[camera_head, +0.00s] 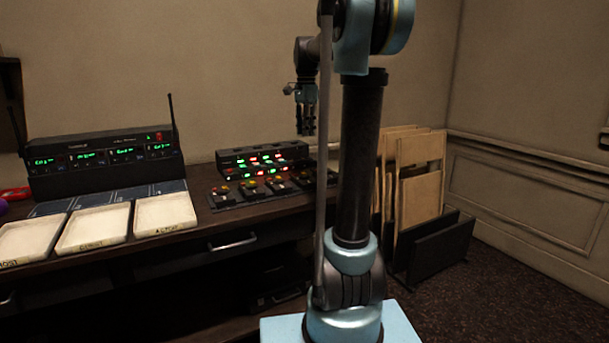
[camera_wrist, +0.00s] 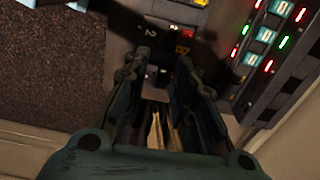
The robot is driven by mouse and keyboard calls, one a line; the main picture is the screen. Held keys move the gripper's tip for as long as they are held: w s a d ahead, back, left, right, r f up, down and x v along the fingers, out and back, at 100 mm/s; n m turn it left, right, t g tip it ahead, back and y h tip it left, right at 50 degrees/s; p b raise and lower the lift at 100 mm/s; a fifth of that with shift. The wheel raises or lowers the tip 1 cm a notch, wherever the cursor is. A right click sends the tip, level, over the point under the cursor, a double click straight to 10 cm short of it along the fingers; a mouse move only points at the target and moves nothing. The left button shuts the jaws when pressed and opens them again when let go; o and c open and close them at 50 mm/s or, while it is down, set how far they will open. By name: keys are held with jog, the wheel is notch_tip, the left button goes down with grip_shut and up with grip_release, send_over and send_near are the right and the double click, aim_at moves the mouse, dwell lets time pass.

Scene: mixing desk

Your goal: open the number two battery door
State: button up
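My gripper (camera_head: 306,130) hangs pointing down over the right end of the desk in the head view. In the wrist view its fingers (camera_wrist: 163,62) are apart, with nothing visibly held between them. A dark panel marked with a white 2 (camera_wrist: 150,32) lies beyond the fingertips. Small light and red details show between the fingertips, partly hidden by the fingers. I cannot make out the number two battery door or whether it is open. In the head view the low black units with knobs (camera_head: 255,190) sit on the desk below and left of my gripper.
A black console with red and green lights (camera_head: 262,155) stands behind the units. Left are a receiver with green displays (camera_head: 100,152) and pale trays (camera_head: 95,228) on the desk (camera_head: 195,245). Boards in a dark rack (camera_head: 435,245) stand on the right.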

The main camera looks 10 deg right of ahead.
aim_at(308, 182)
jog(key=f, duration=1.7)
jog(key=shift+w+f, duration=0.15)
jog(key=shift+w, duration=0.05)
grip_shut()
jog(key=shift+a, duration=0.15)
